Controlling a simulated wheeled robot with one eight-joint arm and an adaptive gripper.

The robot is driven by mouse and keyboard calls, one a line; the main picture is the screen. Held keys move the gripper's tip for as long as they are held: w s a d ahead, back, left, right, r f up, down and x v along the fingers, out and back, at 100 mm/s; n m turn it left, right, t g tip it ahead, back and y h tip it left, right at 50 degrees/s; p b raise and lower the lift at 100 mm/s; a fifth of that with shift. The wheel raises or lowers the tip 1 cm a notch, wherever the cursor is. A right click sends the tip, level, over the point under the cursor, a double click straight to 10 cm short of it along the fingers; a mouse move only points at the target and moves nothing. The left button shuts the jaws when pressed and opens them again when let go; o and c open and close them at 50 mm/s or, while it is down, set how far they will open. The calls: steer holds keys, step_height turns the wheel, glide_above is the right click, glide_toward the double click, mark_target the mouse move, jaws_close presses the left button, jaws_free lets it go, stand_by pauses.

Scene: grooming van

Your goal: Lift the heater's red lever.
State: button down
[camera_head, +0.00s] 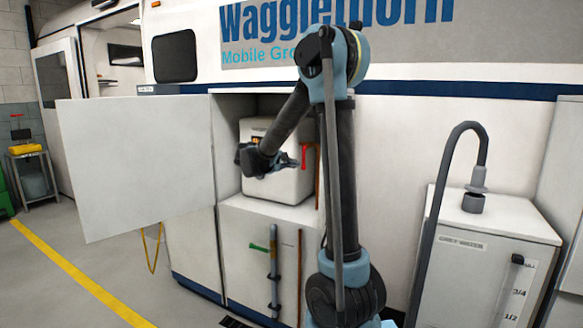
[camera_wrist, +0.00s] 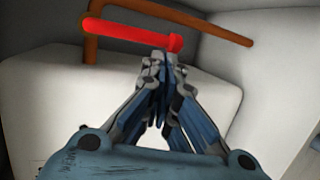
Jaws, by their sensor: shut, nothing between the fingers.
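The heater (camera_head: 258,130) is a white box inside the open compartment in the van's side. Its red lever (camera_head: 304,152) shows at the heater's right side, close to upright in the head view. In the wrist view the red lever (camera_wrist: 125,33) runs across the top, with a round red end at its right. My gripper (camera_head: 294,163) is in front of the heater, beside the lever's lower part. In the wrist view my gripper (camera_wrist: 162,60) is shut and empty, its fingertips just below the lever's round end. I cannot tell whether they touch it.
A copper pipe (camera_head: 317,175) runs close to the lever. The open white door (camera_head: 140,165) stands left of the compartment. Below are a green-handled valve (camera_head: 259,248) and pipes. A grey water tank (camera_head: 480,255) with a curved hose stands at right.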

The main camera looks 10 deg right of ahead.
steer(key=shift+s, duration=0.1)
steer(key=shift+s+a+r, duration=0.2)
steer(key=shift+s+a, duration=0.25)
steer(key=shift+s, duration=0.05)
